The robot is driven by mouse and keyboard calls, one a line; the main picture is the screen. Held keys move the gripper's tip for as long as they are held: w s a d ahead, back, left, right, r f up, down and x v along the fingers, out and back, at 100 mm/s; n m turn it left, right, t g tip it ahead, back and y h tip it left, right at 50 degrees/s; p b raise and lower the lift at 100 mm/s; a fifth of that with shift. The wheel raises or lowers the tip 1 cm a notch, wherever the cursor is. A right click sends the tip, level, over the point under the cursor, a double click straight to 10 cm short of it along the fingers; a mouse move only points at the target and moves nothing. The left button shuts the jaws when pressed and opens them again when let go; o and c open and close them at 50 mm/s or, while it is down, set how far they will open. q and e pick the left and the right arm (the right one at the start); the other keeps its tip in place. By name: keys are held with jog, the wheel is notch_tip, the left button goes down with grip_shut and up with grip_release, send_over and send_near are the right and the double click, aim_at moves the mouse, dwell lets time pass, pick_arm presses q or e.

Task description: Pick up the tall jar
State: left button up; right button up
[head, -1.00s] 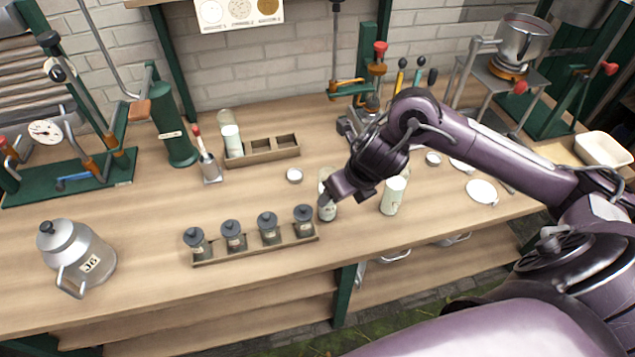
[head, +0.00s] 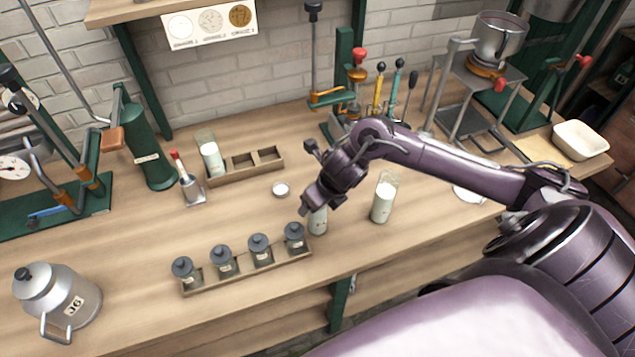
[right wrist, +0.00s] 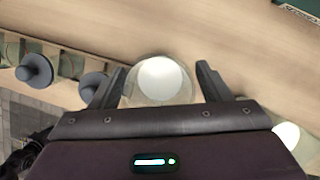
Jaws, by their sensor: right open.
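A glass jar of white liquid (head: 318,221) stands on the bench just right of the lidded-jar rack. My right gripper (head: 311,208) is over it and hides its top in the head view. In the right wrist view the same jar's round mouth (right wrist: 160,80) lies between the two open fingers (right wrist: 163,92), with small gaps at the sides. A second glass jar, part filled with white (head: 384,198), stands upright to the right. A third (head: 212,157) stands in the back rack. I cannot tell for sure which is the tall one. My left gripper is not in view.
A low wooden rack (head: 232,281) holds several dark-lidded jars left of the gripper. A small white dish (head: 281,189) lies behind it. A back rack (head: 245,172) has empty slots. A metal can (head: 58,298) stands at left. The bench's front edge is close.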

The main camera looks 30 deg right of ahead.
jog(key=shift+w+f, duration=0.1)
jog(key=shift+f, duration=0.15)
jog(key=c, duration=0.9)
grip_shut()
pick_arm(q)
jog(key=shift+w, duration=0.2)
pick_arm(e)
jog(key=shift+r, duration=0.15)
